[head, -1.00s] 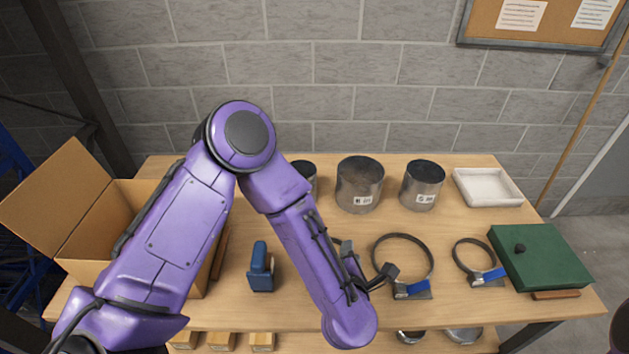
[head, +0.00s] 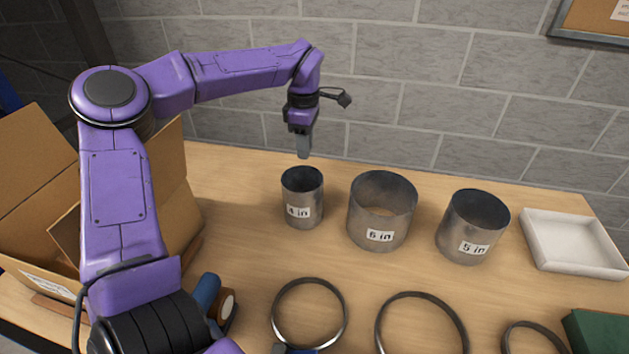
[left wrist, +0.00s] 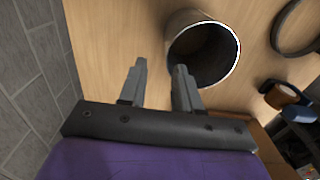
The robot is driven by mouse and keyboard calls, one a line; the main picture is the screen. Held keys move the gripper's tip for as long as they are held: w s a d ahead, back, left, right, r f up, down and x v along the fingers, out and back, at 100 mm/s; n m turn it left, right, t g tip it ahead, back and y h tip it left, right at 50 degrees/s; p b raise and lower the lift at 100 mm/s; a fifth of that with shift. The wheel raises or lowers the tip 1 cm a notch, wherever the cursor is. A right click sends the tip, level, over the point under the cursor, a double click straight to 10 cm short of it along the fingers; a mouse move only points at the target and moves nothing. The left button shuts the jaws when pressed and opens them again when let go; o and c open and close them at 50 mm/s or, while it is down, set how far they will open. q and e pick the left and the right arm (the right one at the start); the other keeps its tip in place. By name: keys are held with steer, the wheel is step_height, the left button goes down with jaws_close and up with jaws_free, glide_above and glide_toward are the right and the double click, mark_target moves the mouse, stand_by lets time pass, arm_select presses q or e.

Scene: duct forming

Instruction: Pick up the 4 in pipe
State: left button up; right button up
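The 4 in pipe (head: 302,198) is a short grey metal cylinder with a "4 in" label. It stands upright on the wooden table, leftmost of three pipes. My left gripper (head: 304,154) points down just above and behind its rim, apart from it. In the left wrist view the left gripper's two fingers (left wrist: 160,82) are spread with nothing between them, and the pipe's open end (left wrist: 205,54) shows beside the right finger. My right gripper is not seen.
The 6 in pipe (head: 381,212) stands close to the right, then the 5 in pipe (head: 472,227) and a white tray (head: 572,243). Clamp rings (head: 309,283) lie in front. A cardboard box (head: 165,190) is at left. A block wall (head: 400,90) rises behind.

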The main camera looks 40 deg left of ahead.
mark_target(308, 174)
arm_select(q)
steer(key=shift+s+d+f, duration=0.1)
steer(key=shift+s+f, duration=0.2)
steer(key=shift+f, duration=0.3)
steer(key=shift+s+d+f, duration=0.1)
steer(key=shift+s+f, duration=0.2)
steer(key=shift+f, duration=0.3)
steer(key=f, duration=0.2)
steer(key=f+p, duration=0.1)
steer(key=f, duration=0.2)
steer(key=shift+w+d+f+p, duration=0.3)
steer(key=shift+w+d+p, duration=0.05)
steer(key=shift+w+d, duration=0.05)
steer(key=shift+s+a+f, duration=0.1)
steer(key=shift+s+f, duration=0.15)
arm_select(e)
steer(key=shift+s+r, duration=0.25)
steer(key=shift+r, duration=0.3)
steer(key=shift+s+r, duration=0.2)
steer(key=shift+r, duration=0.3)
arm_select(q)
steer(key=shift+w, duration=0.1)
jaws_close()
